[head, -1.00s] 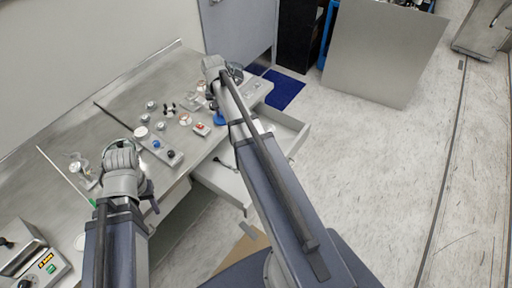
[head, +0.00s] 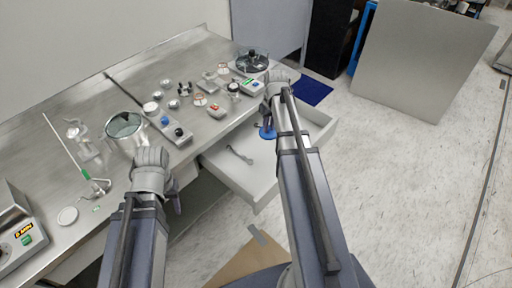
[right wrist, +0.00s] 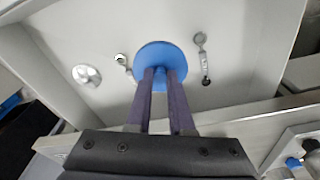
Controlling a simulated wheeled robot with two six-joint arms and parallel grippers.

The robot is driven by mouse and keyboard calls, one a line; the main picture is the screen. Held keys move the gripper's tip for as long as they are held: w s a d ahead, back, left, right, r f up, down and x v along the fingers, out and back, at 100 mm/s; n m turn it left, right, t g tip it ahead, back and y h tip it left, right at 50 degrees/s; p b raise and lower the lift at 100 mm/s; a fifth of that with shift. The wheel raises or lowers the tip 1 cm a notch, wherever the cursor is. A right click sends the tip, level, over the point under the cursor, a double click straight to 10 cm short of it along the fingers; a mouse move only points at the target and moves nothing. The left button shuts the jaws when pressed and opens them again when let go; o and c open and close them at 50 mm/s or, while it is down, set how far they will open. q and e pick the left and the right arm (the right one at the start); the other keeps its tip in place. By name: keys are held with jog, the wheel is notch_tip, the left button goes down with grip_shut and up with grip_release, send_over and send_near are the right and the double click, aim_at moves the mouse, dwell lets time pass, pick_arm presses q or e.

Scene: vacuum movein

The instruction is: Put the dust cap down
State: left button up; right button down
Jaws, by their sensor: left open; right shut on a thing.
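The dust cap (right wrist: 160,62) is a round blue disc. In the right wrist view my right gripper (right wrist: 160,80) is shut on its middle, over the open drawer (right wrist: 225,65). In the head view the blue dust cap (head: 267,132) shows beside my right gripper (head: 268,122), above the drawer's (head: 258,185) interior. I cannot tell how far the cap is from the drawer floor. My left gripper (head: 176,200) is open and empty in front of the table edge, left of the drawer.
Inside the drawer lie a wrench-like tool (right wrist: 202,58), a small metal part (right wrist: 122,62) and a round metal piece (right wrist: 87,75). The steel table (head: 135,85) holds a glass vessel (head: 126,130), a control block (head: 172,128) and several small fittings. A balance-like box (head: 20,235) stands at the left.

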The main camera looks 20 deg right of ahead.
jog(key=shift+s+d+f+n+b, duration=0.2)
jog(key=shift+s+f+n+b, duration=0.2)
jog(key=shift+f, duration=0.25)
jog(key=shift+s+d+f+n+b, duration=0.2)
jog(key=shift+f+n+b, duration=0.05)
jog(key=shift+f+n, duration=0.3)
pick_arm(q)
notch_tip(320, 180, down, 9)
jog(key=b, duration=0.6)
pick_arm(e)
notch_tip(320, 180, down, 6)
jog(key=shift+f, duration=0.2)
jog(key=shift+f, duration=0.1)
pick_arm(q)
notch_tip(320, 180, down, 4)
jog(key=b, duration=0.4)
jog(key=shift+r, duration=0.25)
pick_arm(e)
notch_tip(320, 180, down, 3)
jog(key=shift+f, duration=0.2)
jog(key=shift+f, duration=0.25)
pick_arm(q)
jog(key=shift+f, duration=0.15)
pick_arm(e)
jog(key=c, duration=0.8)
grip_release()
jog(key=shift+r, duration=0.2)
